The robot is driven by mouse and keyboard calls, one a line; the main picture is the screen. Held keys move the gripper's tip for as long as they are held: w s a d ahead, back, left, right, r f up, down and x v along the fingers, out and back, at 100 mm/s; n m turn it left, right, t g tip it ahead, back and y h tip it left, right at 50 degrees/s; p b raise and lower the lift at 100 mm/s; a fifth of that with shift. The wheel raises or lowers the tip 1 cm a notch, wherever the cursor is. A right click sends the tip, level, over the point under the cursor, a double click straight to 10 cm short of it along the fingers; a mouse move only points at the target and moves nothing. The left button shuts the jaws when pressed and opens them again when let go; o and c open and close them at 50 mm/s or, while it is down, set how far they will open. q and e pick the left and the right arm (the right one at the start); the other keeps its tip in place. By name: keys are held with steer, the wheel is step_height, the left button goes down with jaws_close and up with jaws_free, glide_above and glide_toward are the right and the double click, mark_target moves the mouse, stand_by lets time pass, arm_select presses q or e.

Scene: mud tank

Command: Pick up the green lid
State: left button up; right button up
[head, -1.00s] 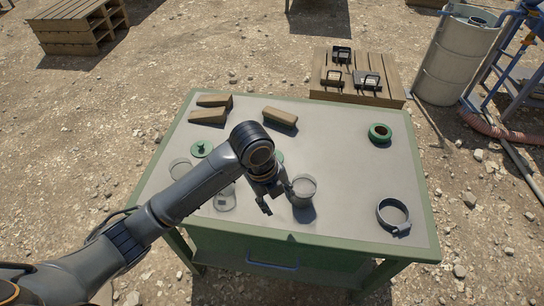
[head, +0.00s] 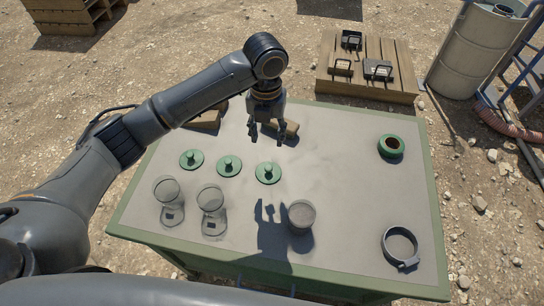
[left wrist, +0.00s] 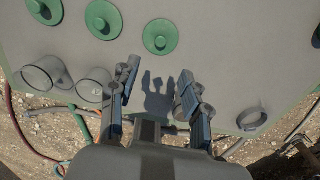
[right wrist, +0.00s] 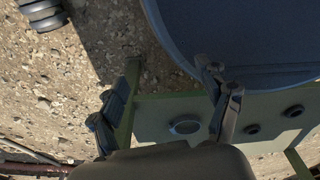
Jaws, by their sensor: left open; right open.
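Three green lids with knobs lie in a row on the table: a left lid (head: 191,159), a middle lid (head: 229,165) and a right lid (head: 268,172). They also show in the left wrist view, the rightmost one (left wrist: 161,36) just beyond my fingertips. My left gripper (head: 267,132) is open and empty, pointing down above the table; its shadow falls left of the grey cup. In the left wrist view its fingers (left wrist: 160,72) are spread with bare tabletop between them. My right gripper (right wrist: 170,68) is open and empty, and shows only in the right wrist view.
Two clear jars (head: 211,200) and a grey cup (head: 301,215) stand near the table's front edge. A green ring (head: 390,146) and a metal clamp ring (head: 400,262) lie at the right. Brown blocks (head: 205,121) lie at the back. The table's right-middle is clear.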

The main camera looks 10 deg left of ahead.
arm_select(q)
glide_above(268, 167)
step_height(268, 167, down, 8)
steer(key=shift+s+r, duration=0.1)
steer(key=shift+f, duration=0.5)
step_height(268, 167, down, 4)
steer(key=shift+f+p, duration=0.2)
steer(key=shift+p, duration=0.3)
steer(key=shift+f, duration=0.15)
steer(key=c, duration=0.8)
arm_select(e)
steer(key=shift+s+d+r, duration=0.1)
steer(key=shift+s+r, duration=0.15)
steer(key=shift+s, duration=0.35)
steer(key=shift+s+d+r, duration=0.1)
steer(key=shift+s+r, duration=0.1)
steer(key=shift+s, duration=0.4)
